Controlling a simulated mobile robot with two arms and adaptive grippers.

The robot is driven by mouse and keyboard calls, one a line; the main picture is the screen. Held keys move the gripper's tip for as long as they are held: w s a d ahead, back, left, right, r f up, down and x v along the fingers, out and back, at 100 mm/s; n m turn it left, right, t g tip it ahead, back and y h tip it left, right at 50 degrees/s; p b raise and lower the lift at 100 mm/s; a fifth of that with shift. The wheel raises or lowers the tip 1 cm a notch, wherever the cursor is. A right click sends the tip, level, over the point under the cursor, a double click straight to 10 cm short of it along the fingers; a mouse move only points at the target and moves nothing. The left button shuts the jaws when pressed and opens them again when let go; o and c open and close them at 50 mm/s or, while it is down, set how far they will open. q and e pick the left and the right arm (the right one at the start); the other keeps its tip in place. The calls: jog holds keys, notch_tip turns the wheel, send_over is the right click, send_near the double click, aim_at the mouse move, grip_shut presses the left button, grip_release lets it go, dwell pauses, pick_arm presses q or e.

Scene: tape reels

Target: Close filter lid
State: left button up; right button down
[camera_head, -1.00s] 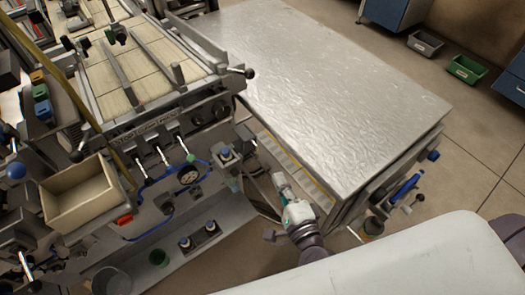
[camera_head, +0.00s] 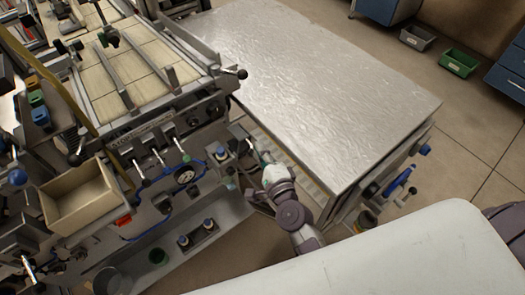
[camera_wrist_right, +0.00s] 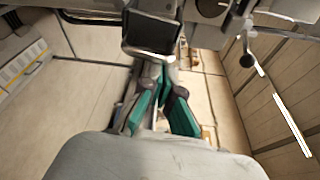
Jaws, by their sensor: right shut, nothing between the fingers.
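My right gripper (camera_head: 259,158) is in the gap between the machine and the metal-topped table. Its teal-padded fingers are shut and empty in the right wrist view (camera_wrist_right: 164,92). A dark, flat-faced panel with a pale lower edge (camera_wrist_right: 150,34) hangs just beyond the fingertips; it may be the filter lid, but I cannot be sure. Whether the fingers touch it is unclear. In the head view a small grey unit with a blue top (camera_head: 222,153) stands on the machine's corner, left of the gripper. My left gripper is not in view.
The metal-topped table (camera_head: 320,90) stands close to the right of my arm. The machine (camera_head: 150,150) has levers, a gauge (camera_head: 184,177) and blue hoses. An open wooden box (camera_head: 80,200) sits at left. Green (camera_head: 459,62) and grey (camera_head: 417,38) bins stand on the floor.

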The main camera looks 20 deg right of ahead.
jog(key=shift+s+a+r+n, duration=0.15)
jog(key=shift+a+r+n, duration=0.1)
jog(key=shift+n, duration=0.35)
jog(key=shift+s+a+f+n+t+y+b, duration=0.4)
jog(key=shift+a+n+y, duration=0.85)
jog(key=shift+n, duration=2.4)
jog(key=shift+s+a+f+n+t+y+b, duration=0.15)
jog(key=shift+s+a+n+t+y, duration=0.45)
jog(key=shift+a+n, duration=2.1)
jog(key=shift+s+a+f+n+t+y+b, duration=0.3)
jog(key=shift+s+a+n+y, duration=0.6)
jog(key=shift+n, duration=3.65)
jog(key=shift+w+d+y, duration=0.25)
jog(key=shift+w+d, duration=0.05)
jog(key=shift+f, duration=0.1)
